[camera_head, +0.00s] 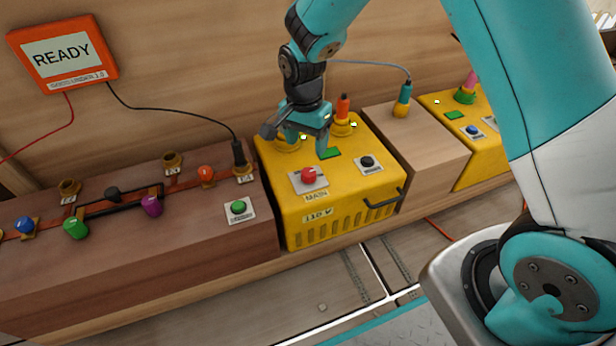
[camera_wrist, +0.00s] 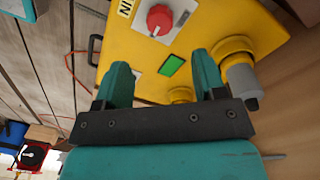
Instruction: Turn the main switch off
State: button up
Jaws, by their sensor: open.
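The main switch (camera_head: 309,175) is a red knob on a white plate on top of the yellow box (camera_head: 330,195), above a label reading MAIN. It also shows in the wrist view (camera_wrist: 160,20), near the top, with a pale line on the knob. My gripper (camera_head: 308,138) is above the back of the yellow box, behind the switch and apart from it. In the wrist view its two teal fingers (camera_wrist: 163,88) are spread with nothing between them. A green rectangle (camera_wrist: 171,65) on the box shows just beyond the fingertips.
A black button (camera_head: 367,161) and a dark handle (camera_head: 384,199) are on the box's right side. An orange plug (camera_head: 342,106) stands at its back. A brown wooden console (camera_head: 130,255) with several coloured knobs is to the left. An orange-framed display (camera_head: 62,53) reads READY. A wooden block (camera_head: 415,145) adjoins on the right.

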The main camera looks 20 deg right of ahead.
aim_at(309, 172)
notch_tip(309, 172, down, 9)
jog(key=b, duration=0.4)
jog(key=shift+s+d+f, duration=0.15)
jog(key=c, duration=0.9)
